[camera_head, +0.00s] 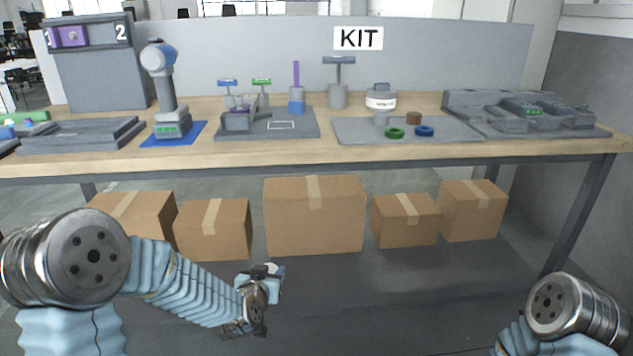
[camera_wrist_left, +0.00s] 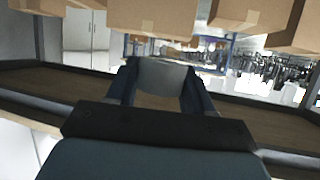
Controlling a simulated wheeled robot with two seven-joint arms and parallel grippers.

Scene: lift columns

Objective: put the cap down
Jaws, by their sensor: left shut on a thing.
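My left gripper (camera_head: 266,280) is low in front of the table, below the tabletop edge and in front of the boxes. It is shut on a pale grey thing (camera_head: 276,268), which I take to be the cap. The left wrist view shows the same grey cap (camera_wrist_left: 162,74) between the two dark fingers of the left gripper (camera_wrist_left: 160,86). It is clear of any surface there. The cap's far side is hidden. My right arm shows only in part at the lower right of the head view, and its gripper is out of view.
The wooden table (camera_head: 350,158) holds a grey mat (camera_head: 455,133) with a green ring (camera_head: 395,133), a blue ring (camera_head: 425,131) and a brown piece (camera_head: 413,118). A white-banded jar (camera_head: 381,101) stands behind it. Cardboard boxes (camera_head: 314,225) stand below.

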